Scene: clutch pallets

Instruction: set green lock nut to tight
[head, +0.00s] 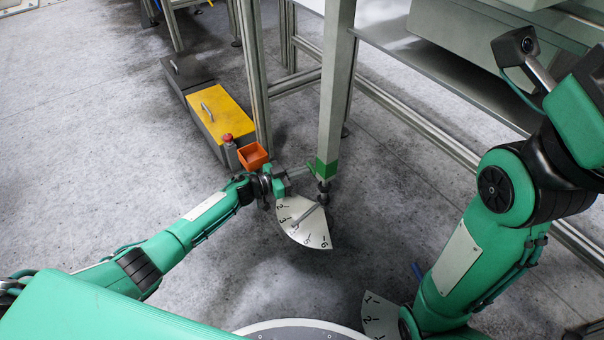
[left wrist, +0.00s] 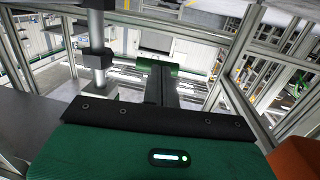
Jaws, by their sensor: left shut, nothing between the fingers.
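A green block (head: 323,167), which I take to be the green lock nut, sits at the lower end of the grey post. In the left wrist view a green bar (left wrist: 158,65) lies just past my fingers, probably the same part. My left gripper (head: 306,171) is shut and empty, its fingertips close to the green block; I cannot tell whether they touch. A pale fan-shaped dial (head: 300,228) with numbers and a grey pointer (head: 308,214) lies below it.
A grey post (head: 338,85) and frame legs (head: 250,75) stand around the spot. An orange bin (head: 253,156), a red-capped bottle (head: 229,148) and a yellow-topped box (head: 219,112) stand left of it. A second dial (head: 376,315) shows at the bottom. Floor at left is clear.

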